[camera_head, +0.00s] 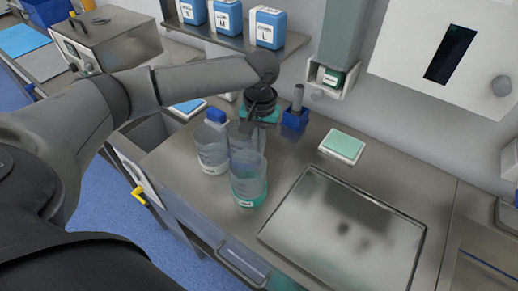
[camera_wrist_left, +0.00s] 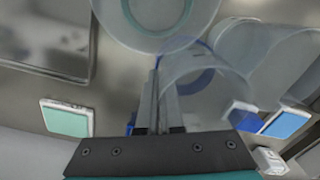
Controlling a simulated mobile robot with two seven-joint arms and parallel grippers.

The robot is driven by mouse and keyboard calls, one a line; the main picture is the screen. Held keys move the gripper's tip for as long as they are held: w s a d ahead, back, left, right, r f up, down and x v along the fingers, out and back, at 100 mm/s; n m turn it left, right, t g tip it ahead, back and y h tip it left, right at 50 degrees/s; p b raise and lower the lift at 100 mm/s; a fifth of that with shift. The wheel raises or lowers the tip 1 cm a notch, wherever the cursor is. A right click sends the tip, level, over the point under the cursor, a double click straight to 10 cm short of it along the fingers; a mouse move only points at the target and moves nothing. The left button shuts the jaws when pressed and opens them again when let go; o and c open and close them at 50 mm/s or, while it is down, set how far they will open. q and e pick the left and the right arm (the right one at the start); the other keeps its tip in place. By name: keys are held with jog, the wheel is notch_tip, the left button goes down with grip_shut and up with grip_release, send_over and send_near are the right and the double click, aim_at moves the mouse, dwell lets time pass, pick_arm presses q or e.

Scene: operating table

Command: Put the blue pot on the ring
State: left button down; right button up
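A small blue pot (camera_head: 294,118) with a grey cylinder standing in it is on the steel counter near the back wall. In the left wrist view, a bit of blue (camera_wrist_left: 130,125) shows beside the fingers, probably the same pot. My left gripper (camera_head: 250,127) points down just left of the blue pot, over the clear vessels. In the left wrist view its two fingers (camera_wrist_left: 164,95) are close together beside a clear vessel's rim. I cannot tell whether they touch the rim or hold anything. I cannot make out a separate ring. My right gripper is out of view.
A clear beaker with teal contents (camera_head: 249,180) and a blue-capped bottle (camera_head: 213,145) stand close to the left gripper. A green-topped box (camera_head: 342,147) and a wide steel tray (camera_head: 345,235) lie to the right. A shelf with blue-and-white containers (camera_head: 268,27) hangs behind.

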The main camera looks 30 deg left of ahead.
pick_arm(q)
jog(key=shift+f, duration=0.55)
jog(key=c, duration=1.5)
grip_release()
jog(key=shift+f, duration=0.15)
jog(key=shift+c, duration=0.2)
jog(key=o, duration=0.5)
jog(key=shift+c, duration=0.2)
